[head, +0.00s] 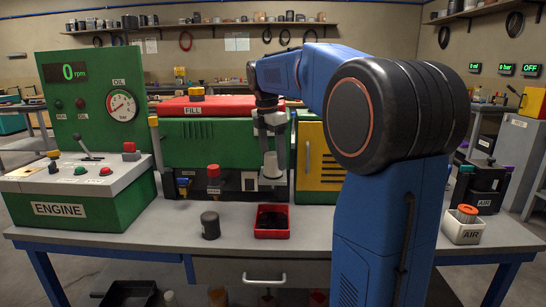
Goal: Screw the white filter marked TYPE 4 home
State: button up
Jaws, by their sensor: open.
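A white filter (271,164) shows at the front of the green engine block (208,142), low on its right side. No marking can be read on it at this size. My gripper (272,178) points down from my blue arm, its fingers around the filter. The jaws are open, so the filter is not clamped. The filter's upper end is hidden by my gripper, and I cannot tell how it sits on its mount.
A red tray (271,233) stands below my gripper on the grey bench (165,235), with a dark canister (210,225) to its left. The green and white control console (85,190) is at left.

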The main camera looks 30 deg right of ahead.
jog(key=c, duration=1.3)
jog(key=m, duration=0.6)
jog(key=shift+g, duration=0.4)
jog(key=shift+c, duration=0.2)
jog(key=m, duration=0.6)
jog(key=shift+m+y, duration=0.3)
jog(key=shift+y, duration=0.1)
